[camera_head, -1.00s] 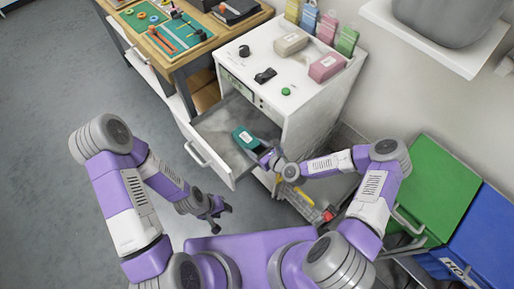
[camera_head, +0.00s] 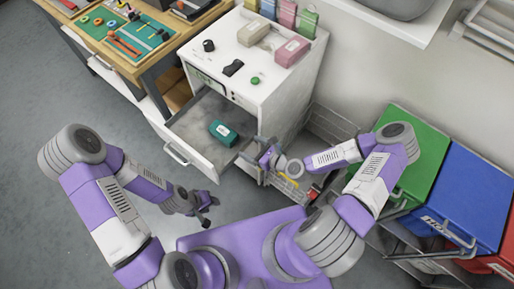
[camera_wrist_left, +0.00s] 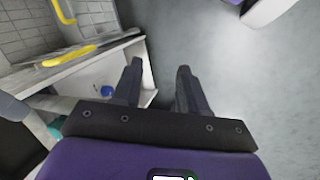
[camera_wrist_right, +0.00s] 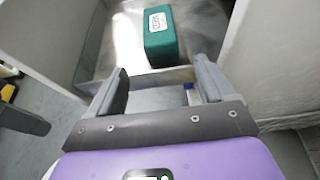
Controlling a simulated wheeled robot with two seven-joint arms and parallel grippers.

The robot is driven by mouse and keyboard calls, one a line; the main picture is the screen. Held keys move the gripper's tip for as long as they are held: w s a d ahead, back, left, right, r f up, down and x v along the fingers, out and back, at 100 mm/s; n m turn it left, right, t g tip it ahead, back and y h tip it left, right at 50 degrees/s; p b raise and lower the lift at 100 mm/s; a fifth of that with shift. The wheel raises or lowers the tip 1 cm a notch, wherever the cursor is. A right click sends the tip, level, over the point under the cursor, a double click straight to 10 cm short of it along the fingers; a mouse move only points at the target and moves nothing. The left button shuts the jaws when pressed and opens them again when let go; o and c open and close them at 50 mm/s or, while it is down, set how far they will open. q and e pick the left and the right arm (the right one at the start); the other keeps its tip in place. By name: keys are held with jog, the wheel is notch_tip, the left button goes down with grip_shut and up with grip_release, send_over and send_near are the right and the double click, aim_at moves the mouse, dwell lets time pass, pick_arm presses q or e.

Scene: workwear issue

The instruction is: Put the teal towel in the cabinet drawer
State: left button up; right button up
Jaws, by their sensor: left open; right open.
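The teal towel (camera_head: 222,133), a small folded block with a white label, lies inside the open cabinet drawer (camera_head: 180,154). It also shows in the right wrist view (camera_wrist_right: 160,50), resting on the drawer floor beyond my fingers. My right gripper (camera_head: 264,153) is open and empty at the drawer's right side, apart from the towel. Its two fingers (camera_wrist_right: 162,72) show spread in the right wrist view. My left gripper (camera_head: 205,209) is open and empty, low in front of the drawer. Its fingers (camera_wrist_left: 159,66) point over bare floor in the left wrist view.
The white cabinet (camera_head: 270,88) carries boxes and small black and green items on top. A wooden workbench (camera_head: 125,38) with tool boards stands at left. A wire basket (camera_head: 335,128) and green (camera_head: 415,150) and blue bins (camera_head: 468,195) stand at right. The floor at left is clear.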

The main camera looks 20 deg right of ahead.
jog(key=s+f+n+g+h, duration=0.1)
jog(key=s+f+n+g, duration=0.2)
jog(key=n, duration=1)
jog(key=s+a+f+n+g+h, duration=0.1)
jog(key=s+f+n+g+h, duration=0.1)
jog(key=s+n+g, duration=0.5)
jog(key=s+f+n, duration=0.1)
jog(key=s+n, duration=0.3)
jog(key=n, duration=0.2)
jog(key=shift+s+h, duration=0.3)
jog(key=shift+s, duration=0.1)
